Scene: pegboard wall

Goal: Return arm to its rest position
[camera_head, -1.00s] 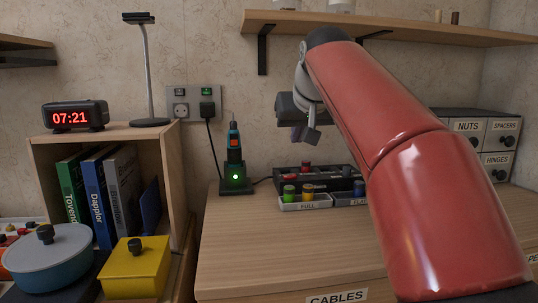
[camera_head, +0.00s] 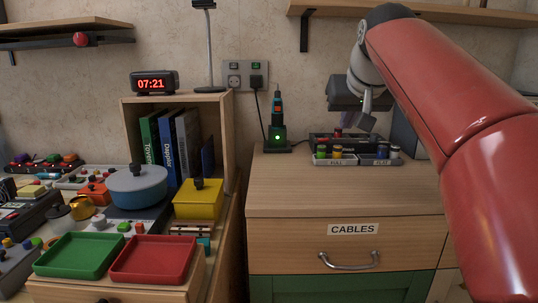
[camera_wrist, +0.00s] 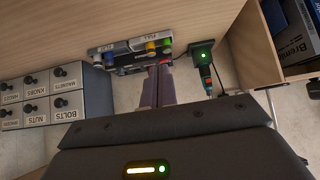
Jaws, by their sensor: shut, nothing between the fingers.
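My red arm (camera_head: 450,90) reaches in from the right in the head view. My gripper (camera_head: 366,123) hangs at its far end, in front of the wall and above the far part of the wooden worktop (camera_head: 300,190). In the wrist view the two fingers of my gripper (camera_wrist: 160,68) lie side by side, shut with nothing between them. They point toward the battery tray (camera_wrist: 128,50) marked FULL, which overlaps the fingertips in that view; I cannot tell how far apart they are.
A charger with a screwdriver (camera_head: 277,125) stands left of the battery tray (camera_head: 336,159). A labelled drawer cabinet (camera_wrist: 50,95) stands beside it. A shelf (camera_head: 430,14) runs above my arm. The worktop's front is clear. Green (camera_head: 78,273) and red (camera_head: 152,278) trays lie lower left.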

